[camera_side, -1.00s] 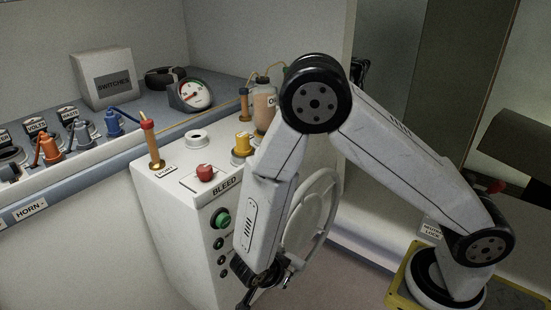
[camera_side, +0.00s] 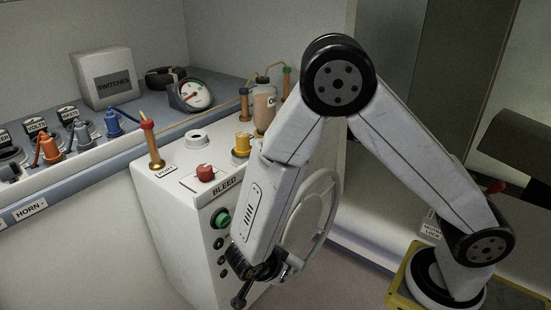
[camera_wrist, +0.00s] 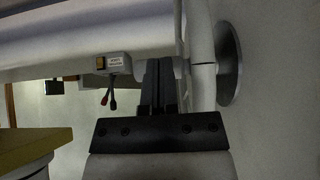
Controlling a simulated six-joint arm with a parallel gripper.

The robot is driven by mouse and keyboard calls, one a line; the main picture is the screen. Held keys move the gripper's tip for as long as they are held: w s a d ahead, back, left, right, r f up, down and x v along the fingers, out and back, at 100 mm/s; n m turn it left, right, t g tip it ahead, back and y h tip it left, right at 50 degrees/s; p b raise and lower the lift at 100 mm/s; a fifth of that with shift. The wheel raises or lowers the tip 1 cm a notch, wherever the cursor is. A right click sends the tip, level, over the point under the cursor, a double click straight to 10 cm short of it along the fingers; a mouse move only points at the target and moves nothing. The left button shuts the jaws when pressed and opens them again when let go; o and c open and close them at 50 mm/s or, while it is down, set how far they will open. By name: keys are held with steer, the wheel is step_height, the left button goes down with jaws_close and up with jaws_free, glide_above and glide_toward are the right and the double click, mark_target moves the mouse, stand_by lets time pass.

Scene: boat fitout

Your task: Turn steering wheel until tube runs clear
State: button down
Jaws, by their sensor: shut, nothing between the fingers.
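The steering wheel (camera_side: 334,202) is a white ring on the right side of the white console (camera_side: 178,225), partly hidden behind my forearm. It also shows in the wrist view (camera_wrist: 201,62), edge-on, with a round hub plate to its right. My gripper (camera_side: 238,302) is low in front of the console, beside the lower part of the wheel. In the wrist view the fingers (camera_wrist: 158,88) are together and empty, just left of the wheel rim; whether they touch it I cannot tell. A bottle (camera_side: 264,108) with a thin tube (camera_side: 272,68) stands behind the console top; the tube's contents are too small to judge.
The console top carries a red knob (camera_side: 205,172), a yellow fitting (camera_side: 242,144) and an orange post (camera_side: 153,145). Green buttons (camera_side: 221,218) are on its front, near my forearm. A gauge (camera_side: 193,94) and a switches box (camera_side: 106,78) stand on the shelf behind. Floor shows right of the console.

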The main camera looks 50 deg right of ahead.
steer(key=a+r, duration=0.5)
steer(key=a, duration=0.4)
steer(key=shift+r, duration=0.35)
steer(key=shift+d+r, duration=0.1)
steer(key=shift+d, duration=0.05)
step_height(320, 180, up, 10)
steer(key=y, duration=0.4)
glide_above(296, 261)
steer(key=a, duration=0.4)
steer(key=shift+f, duration=0.3)
steer(key=shift+a+x, duration=0.15)
steer(key=shift+x, duration=3.3)
steer(key=shift+a+x, duration=0.1)
steer(key=shift+x, duration=3.3)
steer(key=shift+f, duration=0.1)
steer(key=shift+f, duration=0.1)
